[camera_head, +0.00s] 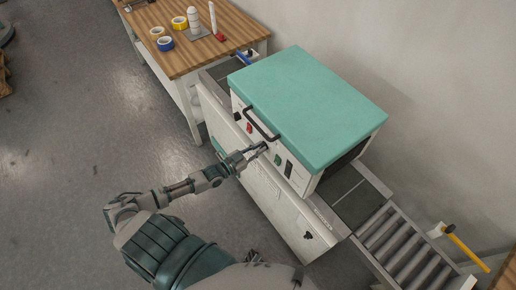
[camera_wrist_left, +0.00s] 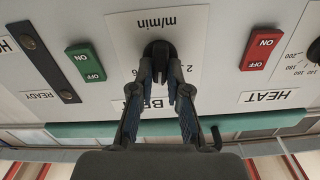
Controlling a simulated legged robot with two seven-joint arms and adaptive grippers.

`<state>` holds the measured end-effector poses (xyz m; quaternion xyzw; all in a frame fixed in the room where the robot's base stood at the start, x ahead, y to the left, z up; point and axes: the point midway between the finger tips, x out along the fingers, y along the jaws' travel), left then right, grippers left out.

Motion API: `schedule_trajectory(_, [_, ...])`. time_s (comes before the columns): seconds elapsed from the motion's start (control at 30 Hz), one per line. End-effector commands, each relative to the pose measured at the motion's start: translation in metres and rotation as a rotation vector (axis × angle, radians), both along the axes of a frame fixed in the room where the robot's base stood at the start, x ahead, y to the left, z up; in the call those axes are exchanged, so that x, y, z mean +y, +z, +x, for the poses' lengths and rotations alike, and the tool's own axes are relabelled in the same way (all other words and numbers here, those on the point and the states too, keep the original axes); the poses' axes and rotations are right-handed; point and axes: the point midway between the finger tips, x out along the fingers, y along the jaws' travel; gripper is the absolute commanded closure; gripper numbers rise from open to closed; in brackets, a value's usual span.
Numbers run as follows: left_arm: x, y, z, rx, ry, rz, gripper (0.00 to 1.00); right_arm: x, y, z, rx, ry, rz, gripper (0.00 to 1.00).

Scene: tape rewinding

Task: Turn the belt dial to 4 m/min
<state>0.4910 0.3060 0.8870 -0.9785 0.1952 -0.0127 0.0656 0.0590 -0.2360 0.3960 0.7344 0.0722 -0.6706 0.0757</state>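The belt dial (camera_wrist_left: 160,48) is a black knob on a white plate marked "m/min" and BELT, seen upside down in the left wrist view. My left gripper (camera_wrist_left: 161,70) has its two fingers brought close together, one on each side of the knob's lower part, and looks shut on it. The fingers cover part of the scale, so I cannot read the dial's setting. In the head view my left gripper (camera_head: 263,148) reaches the front panel of the teal-lidded machine (camera_head: 305,105) and hides the dial. My right gripper is not in view.
A green ON/OFF switch (camera_wrist_left: 86,62) and a red HEAT switch (camera_wrist_left: 261,50) flank the dial. A black handle (camera_head: 262,126) juts from the machine. A roller conveyor (camera_head: 400,245) lies at right. A wooden table (camera_head: 205,50) with tape rolls stands behind. Open floor lies left.

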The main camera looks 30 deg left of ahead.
Motion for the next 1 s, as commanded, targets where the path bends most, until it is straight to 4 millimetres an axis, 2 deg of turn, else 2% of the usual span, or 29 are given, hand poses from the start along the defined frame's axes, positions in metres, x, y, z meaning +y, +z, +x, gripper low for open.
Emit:
schedule_trajectory(0.27, [0.002, 0.001, 0.001, 0.027, 0.002, -0.067, 1.00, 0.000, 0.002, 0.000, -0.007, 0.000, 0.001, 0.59])
schedule_trajectory(0.4, [0.003, 0.001, 0.001, 0.052, 0.002, -0.125, 1.00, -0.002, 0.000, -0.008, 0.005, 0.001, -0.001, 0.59])
schedule_trajectory(0.63, [0.003, 0.000, 0.001, 0.052, 0.002, -0.126, 1.00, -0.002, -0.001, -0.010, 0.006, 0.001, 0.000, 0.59])
schedule_trajectory(0.67, [0.003, 0.000, 0.001, 0.052, 0.002, -0.125, 0.77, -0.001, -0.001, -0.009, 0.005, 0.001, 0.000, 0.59])
schedule_trajectory(0.73, [0.003, 0.000, 0.001, 0.052, 0.002, -0.125, 0.60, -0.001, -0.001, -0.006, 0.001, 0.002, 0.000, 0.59])
schedule_trajectory(1.0, [0.002, 0.000, 0.001, 0.052, 0.001, -0.125, 0.59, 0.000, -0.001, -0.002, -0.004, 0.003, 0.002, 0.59])
